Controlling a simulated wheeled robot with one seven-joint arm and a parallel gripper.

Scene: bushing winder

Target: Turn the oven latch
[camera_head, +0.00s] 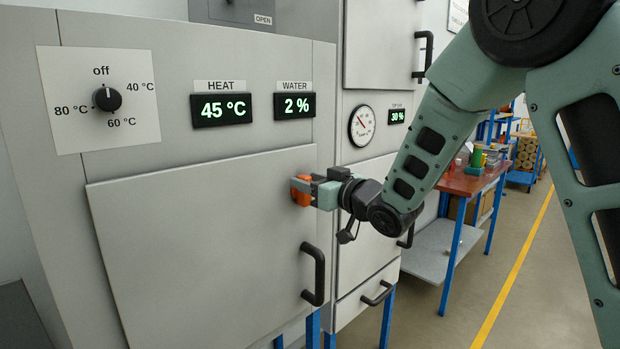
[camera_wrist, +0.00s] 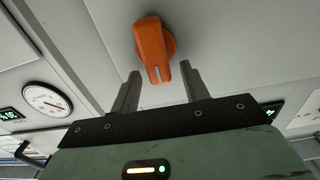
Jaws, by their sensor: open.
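The oven latch is an orange knob (camera_wrist: 152,45) on the grey oven door, near the door's upper right edge. In the head view the orange latch (camera_head: 301,190) is partly covered by my gripper (camera_head: 310,190). In the wrist view my gripper (camera_wrist: 160,78) is open, with one dark finger to each side of the latch's lower end. The latch's grip lies roughly in line with the fingers, a little tilted. I cannot tell whether either finger touches it. The oven door (camera_head: 200,250) looks closed.
A black door handle (camera_head: 314,274) sits below the latch. A dial knob (camera_head: 107,99) and displays reading 45 °C (camera_head: 221,109) and 2% (camera_head: 295,105) are above the door. A round gauge (camera_head: 362,125) is on the neighbouring cabinet. A red-topped workbench (camera_head: 468,180) stands to the right.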

